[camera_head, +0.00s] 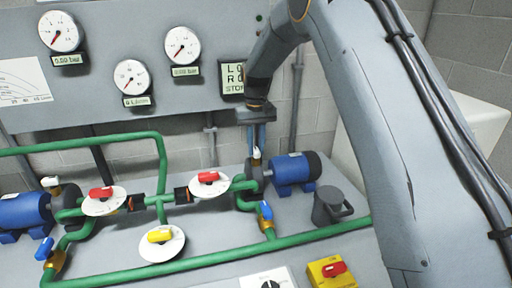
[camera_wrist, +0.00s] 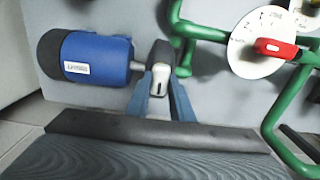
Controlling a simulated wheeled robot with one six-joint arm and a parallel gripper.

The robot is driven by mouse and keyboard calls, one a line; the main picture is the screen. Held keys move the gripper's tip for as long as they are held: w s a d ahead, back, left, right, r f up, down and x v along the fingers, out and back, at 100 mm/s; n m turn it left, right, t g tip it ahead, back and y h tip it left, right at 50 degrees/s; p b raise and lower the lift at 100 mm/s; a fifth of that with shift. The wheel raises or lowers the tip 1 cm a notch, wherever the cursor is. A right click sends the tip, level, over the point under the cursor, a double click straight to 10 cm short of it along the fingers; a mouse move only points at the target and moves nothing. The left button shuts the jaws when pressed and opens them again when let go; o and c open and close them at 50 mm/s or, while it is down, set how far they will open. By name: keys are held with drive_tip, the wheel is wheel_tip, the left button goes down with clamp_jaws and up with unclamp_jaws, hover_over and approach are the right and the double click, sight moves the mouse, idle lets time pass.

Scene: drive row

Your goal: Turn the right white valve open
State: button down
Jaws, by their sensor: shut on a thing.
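The right white valve (camera_head: 256,154) sits on top of the right pump, beside the blue motor (camera_head: 292,174). My gripper (camera_head: 257,146) points down onto it from above. In the wrist view, the white valve handle (camera_wrist: 158,80) is between the two blue fingers, which are shut on it. The fingers cover the sides of the handle, and the valve body below is mostly hidden. The left white valve (camera_head: 50,182) stands at the far left by the other blue motor (camera_head: 24,212), apart from my gripper.
Green pipes (camera_head: 200,262) run across the bench with red valves (camera_head: 208,177), a yellow valve (camera_head: 160,236) and blue valves (camera_head: 266,210). A grey can (camera_head: 330,205) stands right of the pump. A gauge panel (camera_head: 110,90) rises behind. A yellow switch box (camera_head: 331,272) is at front.

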sight(256, 149)
drive_tip(key=shift+w+r, duration=0.1)
drive_tip(key=c, duration=1.6)
unclamp_jaws()
drive_tip(key=shift+o, duration=0.2)
wheel_tip(256, 149, up, 8)
drive_tip(key=shift+f+b, duration=0.15)
drive_tip(key=shift+b, duration=0.8)
